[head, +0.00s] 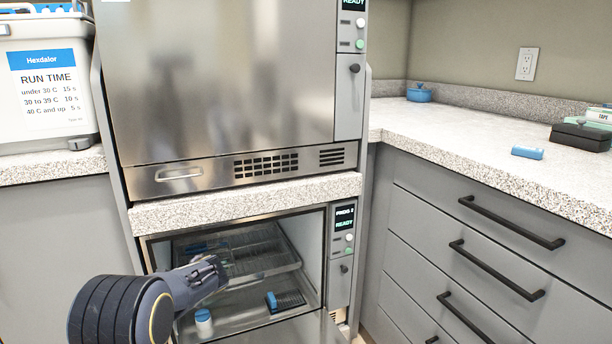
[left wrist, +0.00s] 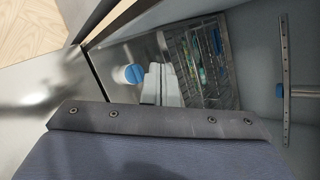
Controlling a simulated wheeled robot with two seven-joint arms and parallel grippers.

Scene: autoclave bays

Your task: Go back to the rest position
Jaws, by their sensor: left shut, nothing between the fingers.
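My left gripper (head: 209,270) is shut and empty. It is at the opening of the lower autoclave chamber (head: 312,255), in front of the wire rack (head: 272,262) inside. Its pale fingers (left wrist: 160,84) also show in the left wrist view, close together. A white jar with a blue lid (head: 204,322) stands below the gripper; the lid (left wrist: 133,74) also shows in the left wrist view. A dark item with a blue end (head: 286,301) lies on the chamber floor, to the right of the jar. My right gripper is not in view.
The chamber's steel door (head: 275,332) is folded down in front. A closed upper autoclave (head: 220,75) stands above. Drawers with black handles (head: 497,270) are at right.

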